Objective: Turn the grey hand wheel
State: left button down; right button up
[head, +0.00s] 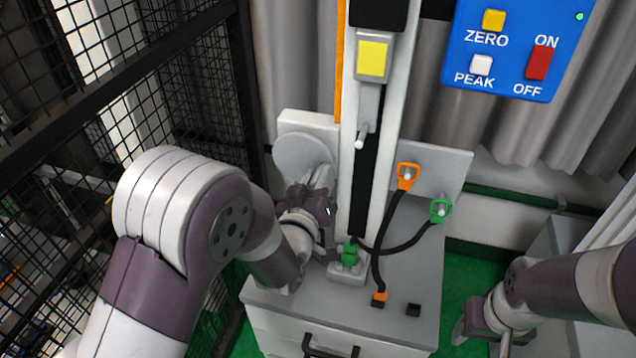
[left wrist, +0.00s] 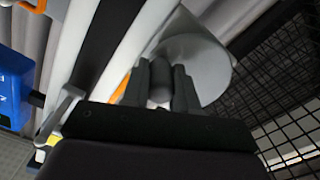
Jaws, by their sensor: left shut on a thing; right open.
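The grey hand wheel (head: 300,155) is a round disc on a light panel, left of the tower's column. In the left wrist view the wheel (left wrist: 205,62) lies beyond my fingers. My left gripper (head: 318,180) is at the lower right part of the wheel. In the left wrist view its two dark fingers (left wrist: 160,84) are shut on a grey cylindrical handle (left wrist: 159,86) in front of the disc. In the head view the arm partly hides the fingers and the handle. My right gripper (head: 482,335) is open and empty at the lower right, away from the tower.
The white column (head: 391,130) stands just right of the wheel. A black mesh fence (head: 195,90) is close on the left. Black cables with an orange clip (head: 407,176) and a green clip (head: 440,210) hang on the right. A blue control panel (head: 510,75) is at the upper right.

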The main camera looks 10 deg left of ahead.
pick_arm(q)
jog(key=c, duration=0.9)
grip_release()
jog(key=shift+o, duration=0.2)
jog(key=shift+s, duration=0.1)
jog(key=shift+s, duration=0.35)
jog(key=s, duration=1.2)
jog(key=shift+a+p, duration=0.25)
jog(key=shift+p, duration=0.15)
jog(key=shift+w, duration=0.1)
